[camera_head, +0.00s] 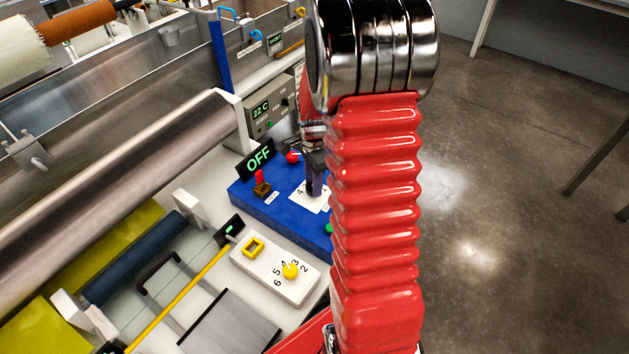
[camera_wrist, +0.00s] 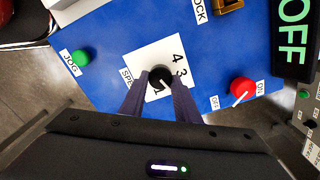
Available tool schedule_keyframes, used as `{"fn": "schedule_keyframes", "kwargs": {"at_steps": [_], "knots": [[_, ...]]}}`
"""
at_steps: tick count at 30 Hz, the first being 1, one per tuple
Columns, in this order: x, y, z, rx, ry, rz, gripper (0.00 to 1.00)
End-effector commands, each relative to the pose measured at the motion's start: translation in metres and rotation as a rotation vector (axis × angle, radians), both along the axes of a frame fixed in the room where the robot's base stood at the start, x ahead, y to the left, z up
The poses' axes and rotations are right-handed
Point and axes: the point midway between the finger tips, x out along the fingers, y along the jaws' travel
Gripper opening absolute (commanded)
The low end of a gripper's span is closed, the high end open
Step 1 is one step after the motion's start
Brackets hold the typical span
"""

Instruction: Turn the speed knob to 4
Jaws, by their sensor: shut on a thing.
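The speed knob (camera_wrist: 160,75) is small, round and black. It sits on a white number card (camera_wrist: 145,60) on the blue control panel (camera_wrist: 110,40). The numbers 4 and 3 show beside it, and "SPE" of its label shows at the left. A pale pointer mark on the knob faces the lower right of the wrist view, but the number it meets is hard to read. My gripper (camera_wrist: 160,87) is shut on the knob, a dark finger on each side. In the head view my gripper (camera_head: 315,188) reaches down to the card and hides the knob.
A green JOG button (camera_wrist: 82,57) and a red on/off knob (camera_wrist: 242,88) flank the card. A red-tipped lever (camera_head: 260,183) and the OFF display (camera_head: 258,157) stand close by. A white box with a yellow knob (camera_head: 290,271) numbered 2 to 6 sits in front.

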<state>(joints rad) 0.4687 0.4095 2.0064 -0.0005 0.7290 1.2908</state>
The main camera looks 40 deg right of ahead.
Motion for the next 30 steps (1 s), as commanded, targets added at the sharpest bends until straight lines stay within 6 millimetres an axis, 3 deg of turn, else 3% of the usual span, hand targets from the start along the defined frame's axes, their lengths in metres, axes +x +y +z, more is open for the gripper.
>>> {"fn": "schedule_keyframes", "kwargs": {"at_steps": [6, 19, 30], "knots": [[0.0020, -0.0006, 0.0007, -0.002, -0.006, 0.000, 0.07], [0.0031, -0.0032, 0.0015, -0.005, -0.009, 0.057, 0.06], [0.0052, -0.0027, 0.0020, -0.006, -0.011, 0.300, 0.06]]}}
